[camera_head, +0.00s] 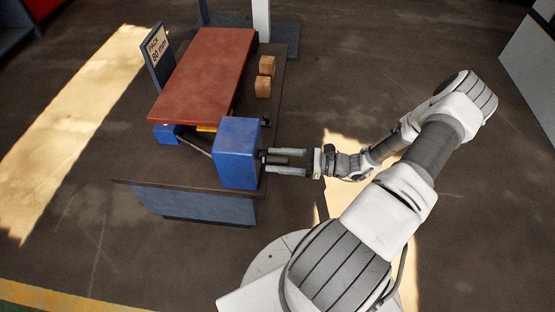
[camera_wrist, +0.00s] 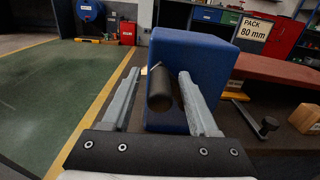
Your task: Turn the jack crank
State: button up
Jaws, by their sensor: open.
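The jack has a red top plate (camera_head: 205,70), and a blue box (camera_head: 237,152) stands at its near end. A dark cylindrical handle (camera_wrist: 159,90), which looks like the crank grip, sticks out from the box's face towards the wrist camera. My gripper (camera_head: 272,162) is open beside the box's right face in the head view. In the wrist view its two fingers (camera_wrist: 160,80) lie either side of the handle, with visible gaps. Whether a fingertip touches the box, I cannot tell. The handle's root is mostly hidden.
Two wooden blocks (camera_head: 263,87) lie right of the red plate. A sign reading "PACK 80 mm" (camera_head: 158,50) stands at its left. A dark knob on a grey arm (camera_wrist: 267,125) projects near the box. Open floor (camera_head: 110,245) lies to the left.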

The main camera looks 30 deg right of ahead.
grip_shut()
dwell(1.4)
